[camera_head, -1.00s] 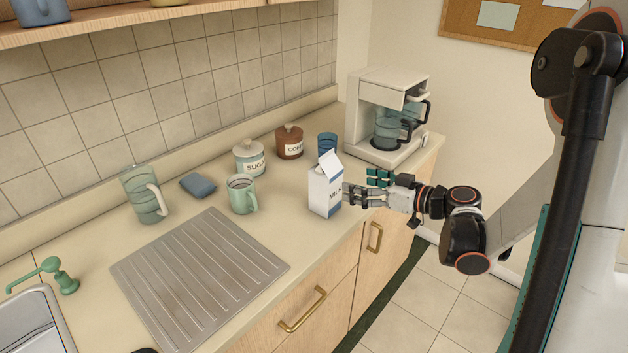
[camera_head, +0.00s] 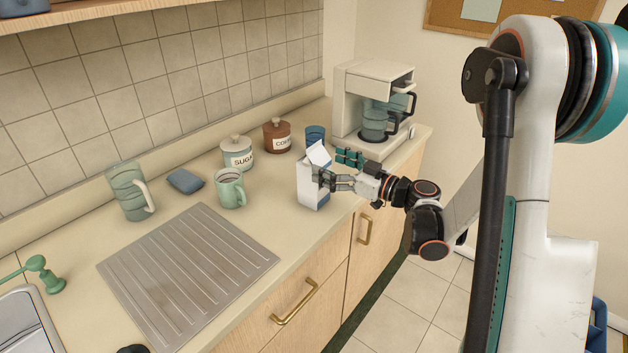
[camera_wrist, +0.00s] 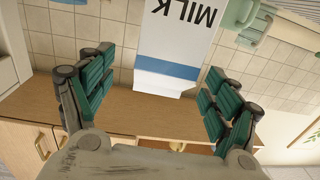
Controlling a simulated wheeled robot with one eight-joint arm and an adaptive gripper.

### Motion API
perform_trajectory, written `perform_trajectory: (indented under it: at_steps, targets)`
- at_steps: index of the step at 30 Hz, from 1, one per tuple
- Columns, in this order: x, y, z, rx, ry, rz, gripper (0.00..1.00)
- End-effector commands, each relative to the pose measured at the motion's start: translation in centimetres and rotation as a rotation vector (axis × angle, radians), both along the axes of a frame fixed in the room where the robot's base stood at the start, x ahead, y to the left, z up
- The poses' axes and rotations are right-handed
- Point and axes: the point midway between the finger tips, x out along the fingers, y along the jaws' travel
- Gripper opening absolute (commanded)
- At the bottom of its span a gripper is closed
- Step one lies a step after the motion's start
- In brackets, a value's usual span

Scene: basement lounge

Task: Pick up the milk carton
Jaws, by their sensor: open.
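The milk carton (camera_head: 310,184) stands upright on the counter, white with a blue band and a gabled top. In the wrist view the carton (camera_wrist: 172,72) appears upside down, its MILK label readable, between the two green-padded fingers. My gripper (camera_head: 325,181) is at the carton's right side in the head view, with one finger in front of it. In the wrist view my gripper (camera_wrist: 155,97) is open, with a gap between each finger and the carton. The head view hides part of the carton's front behind a finger.
A coffee machine (camera_head: 372,110) stands behind, with a blue cup (camera_head: 315,135) beside it. The coffee jar (camera_head: 277,135), sugar jar (camera_head: 238,154) and green mug (camera_head: 230,188) are to the carton's left. A ribbed drainboard (camera_head: 188,277) lies in front left. The counter's front edge is close to the carton.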

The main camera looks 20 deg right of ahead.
Motion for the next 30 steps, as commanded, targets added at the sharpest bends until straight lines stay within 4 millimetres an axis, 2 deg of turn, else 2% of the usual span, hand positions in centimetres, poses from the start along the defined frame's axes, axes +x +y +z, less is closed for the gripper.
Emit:
perform_trajectory:
  at_steps: [12,19,20,28,30]
  targets:
    - [3.3,3.5,-0.1,-0.001,0.001,0.002,0.82]
    - [3.5,3.6,0.1,-0.001,0.001,0.0,0.82]
    - [3.5,3.6,0.1,-0.001,0.001,0.0,0.77]
    - [3.5,3.6,0.1,-0.001,0.001,0.0,0.16]
    - [3.5,3.6,0.1,0.001,0.001,0.0,0.14]
